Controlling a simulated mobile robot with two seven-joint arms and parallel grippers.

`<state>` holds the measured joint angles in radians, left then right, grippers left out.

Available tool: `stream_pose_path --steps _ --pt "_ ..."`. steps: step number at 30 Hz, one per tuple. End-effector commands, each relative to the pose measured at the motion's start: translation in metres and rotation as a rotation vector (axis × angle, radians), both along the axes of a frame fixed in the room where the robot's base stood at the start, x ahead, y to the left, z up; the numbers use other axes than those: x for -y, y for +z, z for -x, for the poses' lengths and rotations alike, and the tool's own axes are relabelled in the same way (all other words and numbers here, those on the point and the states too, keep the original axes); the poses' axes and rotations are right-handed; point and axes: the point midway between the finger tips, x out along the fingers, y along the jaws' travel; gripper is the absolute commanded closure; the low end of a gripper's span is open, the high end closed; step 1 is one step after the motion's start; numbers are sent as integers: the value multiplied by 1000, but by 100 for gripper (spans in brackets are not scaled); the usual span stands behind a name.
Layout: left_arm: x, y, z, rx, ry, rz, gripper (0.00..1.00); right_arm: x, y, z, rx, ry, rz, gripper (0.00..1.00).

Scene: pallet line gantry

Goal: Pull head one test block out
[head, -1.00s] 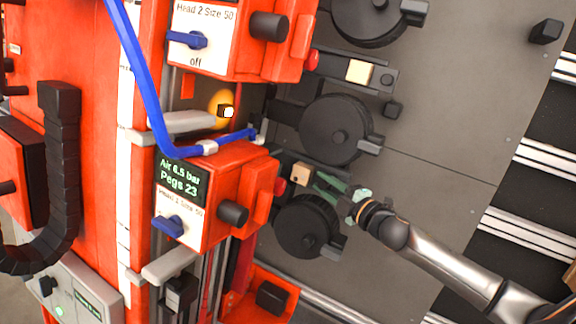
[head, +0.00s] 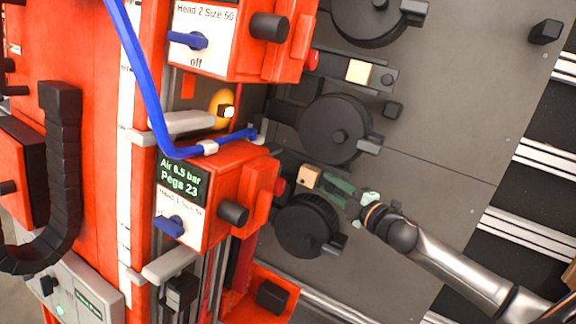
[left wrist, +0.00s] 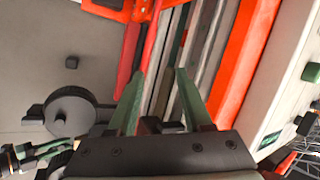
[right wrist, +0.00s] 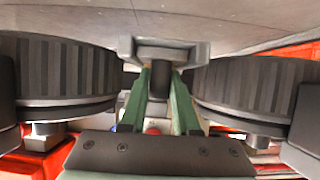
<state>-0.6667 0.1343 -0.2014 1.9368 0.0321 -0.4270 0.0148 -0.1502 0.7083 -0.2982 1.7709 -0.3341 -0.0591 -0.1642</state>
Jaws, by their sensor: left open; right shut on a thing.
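The pale wooden test block (head: 308,177) sits at the lower red head (head: 213,195), just right of its red button (head: 279,186) and above a black ribbed wheel (head: 306,226). My right gripper (head: 326,183) is shut on the block, coming from the right.
A second block (head: 359,72) sits in a slot by the upper head (head: 240,40). Black wheels (head: 335,130) and small black knobs (head: 393,109) stand on the grey plate (head: 440,120). A blue hose (head: 143,75) runs down the left. The plate right of my right gripper is mostly clear.

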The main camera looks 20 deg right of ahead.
Motion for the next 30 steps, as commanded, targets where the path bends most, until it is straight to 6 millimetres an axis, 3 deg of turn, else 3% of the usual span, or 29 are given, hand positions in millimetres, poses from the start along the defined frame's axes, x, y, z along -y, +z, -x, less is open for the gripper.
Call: stream_pose_path --steps 30 --pt "0 7 0 -2 1 0 50 34 -1 38 -4 -1 0 100"
